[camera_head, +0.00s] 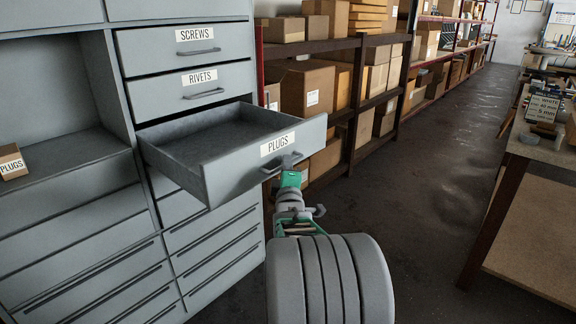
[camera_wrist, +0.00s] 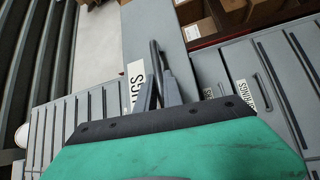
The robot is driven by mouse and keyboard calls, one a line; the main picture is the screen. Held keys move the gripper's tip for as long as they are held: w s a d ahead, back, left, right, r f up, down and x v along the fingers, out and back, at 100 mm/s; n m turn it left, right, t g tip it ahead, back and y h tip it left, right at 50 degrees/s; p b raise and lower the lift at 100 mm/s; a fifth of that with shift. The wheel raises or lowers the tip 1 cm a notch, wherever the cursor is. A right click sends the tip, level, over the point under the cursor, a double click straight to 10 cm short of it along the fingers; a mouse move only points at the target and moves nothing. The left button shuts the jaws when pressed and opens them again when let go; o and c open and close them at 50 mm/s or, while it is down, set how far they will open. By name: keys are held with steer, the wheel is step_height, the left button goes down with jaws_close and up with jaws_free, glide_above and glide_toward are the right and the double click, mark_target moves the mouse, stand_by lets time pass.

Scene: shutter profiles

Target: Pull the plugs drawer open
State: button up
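The plugs drawer (camera_head: 235,165) is grey, with a white PLUGS label, and stands well out of the cabinet. Its inside shows and looks empty. Its handle (camera_head: 283,164) is a bar on the front, below the label. My gripper (camera_head: 290,170) is at this handle, in front of the drawer. In the wrist view the two fingers (camera_wrist: 160,92) lie close on either side of the dark handle bar (camera_wrist: 156,58), shut on it. The label shows partly beside the fingers in the wrist view; the palm hides the lower part.
The screws drawer (camera_head: 185,47) and rivets drawer (camera_head: 190,90) above are shut. A small box marked PLUGS (camera_head: 12,162) sits on the open shelf at left. Box shelving (camera_head: 310,47) stands behind, a workbench (camera_head: 545,150) at right. The aisle floor (camera_head: 430,150) between is clear.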

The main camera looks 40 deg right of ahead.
steer(key=shift+o, duration=0.9)
steer(key=shift+w, duration=0.1)
steer(key=v, duration=0.8)
steer(key=shift+p, duration=0.3)
